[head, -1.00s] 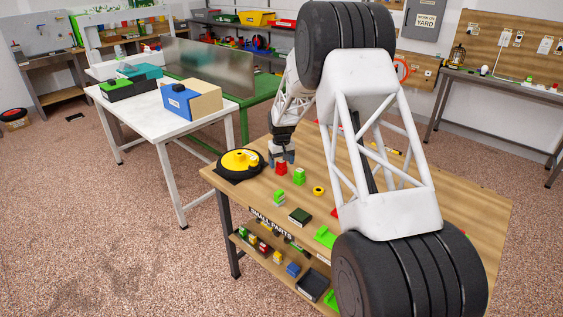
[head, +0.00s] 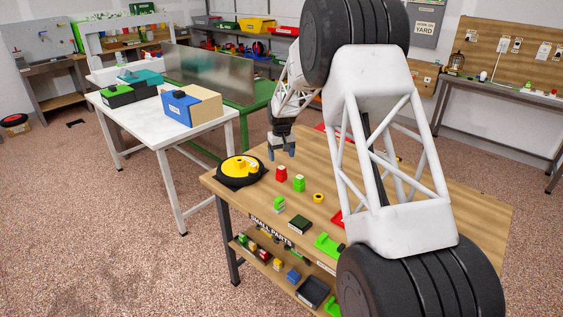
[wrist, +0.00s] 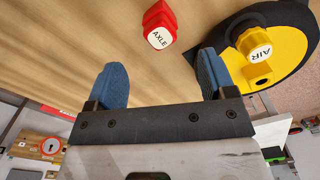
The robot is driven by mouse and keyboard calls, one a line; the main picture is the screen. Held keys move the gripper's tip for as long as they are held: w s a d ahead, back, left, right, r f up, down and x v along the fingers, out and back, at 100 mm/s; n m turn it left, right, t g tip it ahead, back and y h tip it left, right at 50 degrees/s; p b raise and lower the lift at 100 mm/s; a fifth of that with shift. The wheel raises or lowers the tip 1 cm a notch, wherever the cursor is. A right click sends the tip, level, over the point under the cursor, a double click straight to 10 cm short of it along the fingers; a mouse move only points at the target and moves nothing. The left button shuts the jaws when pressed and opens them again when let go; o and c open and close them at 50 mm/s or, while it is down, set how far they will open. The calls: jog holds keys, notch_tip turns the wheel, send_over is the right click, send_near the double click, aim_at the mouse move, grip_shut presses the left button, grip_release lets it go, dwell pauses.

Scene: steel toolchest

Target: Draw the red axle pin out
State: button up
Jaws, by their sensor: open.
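The red axle pin (head: 282,174) stands on the wooden workbench, just right of a black and yellow disc (head: 240,171) and apart from it. In the wrist view the pin (wrist: 159,24) shows a white top marked "AXLE". My gripper (head: 281,153) is open and empty, above and behind the pin in the head view. In the wrist view the pin lies beyond the gap between my blue fingertips (wrist: 160,62), touching neither. The disc (wrist: 290,30) is at the right there, with a yellow knob marked "AIR" (wrist: 259,48). The pin's lower end cannot be made out.
A green piece (head: 299,184) stands close right of the pin, with a yellow ring (head: 318,197) further right. A lower green piece (head: 279,203) and a dark green box (head: 299,224) lie nearer the front edge. A white table (head: 140,118) stands to the left.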

jog(key=shift+r, duration=0.55)
dwell(0.7)
jog(key=shift+s+d+r, duration=0.15)
jog(key=shift+s+r, duration=0.1)
jog(key=shift+r, duration=0.15)
jog(key=s+d+r+m+t, duration=0.1)
jog(key=s+d+r, duration=0.3)
jog(key=s+r, duration=0.8)
jog(key=s+d+r+m, duration=0.1)
jog(key=s+d+r, duration=0.5)
jog(key=s, duration=1.1)
jog(key=s+d+r+m+t, duration=0.1)
jog(key=s+d, duration=0.1)
jog(key=s, duration=3.3)
jog(key=shift+s+d+m+t, duration=0.25)
jog(key=shift+m+t, duration=0.05)
jog(key=shift+m, duration=0.1)
